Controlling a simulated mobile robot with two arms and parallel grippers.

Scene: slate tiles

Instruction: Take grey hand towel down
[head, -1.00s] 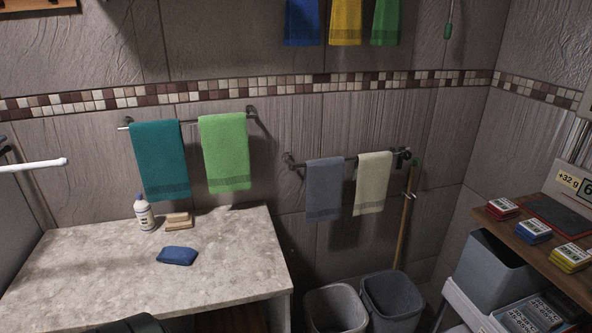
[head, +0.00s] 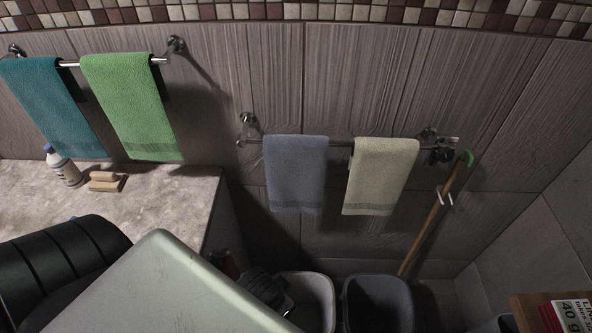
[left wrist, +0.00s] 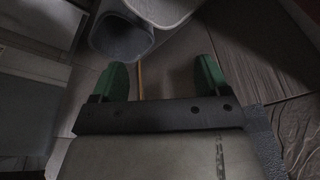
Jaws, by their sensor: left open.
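The grey hand towel (head: 296,172) hangs folded over a wall rail (head: 335,143), on its left part, left of a cream towel (head: 381,176). My left arm comes in from the lower left in the head view, below the towel, and hides its own fingers there. In the left wrist view my left gripper (left wrist: 162,78) is open, its two green fingers apart with nothing gripped. A textured grey strip (left wrist: 264,140) shows beside the gripper; I cannot tell whether it is the towel. My right gripper is not in view.
Two bins (head: 378,303) (head: 312,298) stand under the rail. A wooden stick (head: 432,220) leans at the wall right of the towels. A counter (head: 180,210) holds a bottle (head: 66,170). Teal (head: 50,105) and green (head: 130,105) towels hang on another rail at left.

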